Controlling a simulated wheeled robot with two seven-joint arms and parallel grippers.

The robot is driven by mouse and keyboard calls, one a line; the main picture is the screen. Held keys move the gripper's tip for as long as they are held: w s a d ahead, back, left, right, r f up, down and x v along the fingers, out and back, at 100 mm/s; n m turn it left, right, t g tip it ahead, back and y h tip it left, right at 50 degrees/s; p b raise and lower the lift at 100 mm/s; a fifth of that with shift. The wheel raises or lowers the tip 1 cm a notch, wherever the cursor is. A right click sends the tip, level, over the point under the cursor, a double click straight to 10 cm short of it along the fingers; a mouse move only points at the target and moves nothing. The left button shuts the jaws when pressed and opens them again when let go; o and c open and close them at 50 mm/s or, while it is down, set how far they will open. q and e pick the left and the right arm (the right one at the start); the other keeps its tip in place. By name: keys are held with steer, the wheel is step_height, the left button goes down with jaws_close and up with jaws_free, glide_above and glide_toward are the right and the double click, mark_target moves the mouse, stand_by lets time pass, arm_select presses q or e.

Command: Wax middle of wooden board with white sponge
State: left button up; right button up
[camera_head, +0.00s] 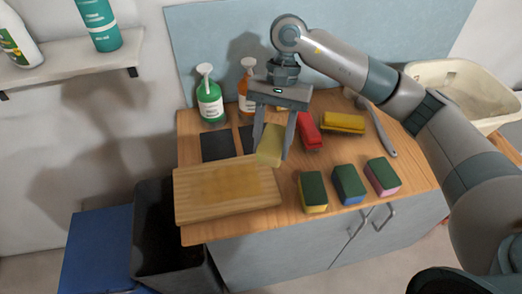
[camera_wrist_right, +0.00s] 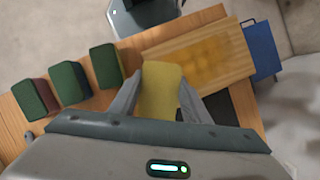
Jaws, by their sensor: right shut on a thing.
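The wooden board (camera_head: 230,209) lies on the front left of the counter, with a darker yellow-brown patch across its middle; it also shows in the wrist view (camera_wrist_right: 236,73). My right gripper (camera_head: 273,145) is shut on a pale yellowish-white sponge (camera_head: 269,153), one finger on each side. The sponge is tilted at the board's back right corner; I cannot tell whether it touches the board. In the wrist view the sponge (camera_wrist_right: 160,90) sits between the fingers and overlaps the board's near end. My left gripper is in neither view.
Green-topped sponges (camera_head: 313,192) stand in a row right of the board. Behind are a green spray bottle (camera_head: 210,102), an orange one (camera_head: 246,90), a red brush (camera_head: 309,131) and a yellow one (camera_head: 343,123). A dark bin (camera_head: 160,250) stands left of the counter.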

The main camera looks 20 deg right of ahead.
steer(key=s+d+f+n+g+h, duration=0.1)
steer(key=s+d+f+n+h, duration=0.1)
steer(key=s+d+n, duration=0.2)
steer(key=shift+s+d+f+n, duration=0.15)
steer(key=shift+d+f+n, duration=0.2)
steer(key=shift+d+n, duration=0.7)
steer(key=shift+a, duration=0.25)
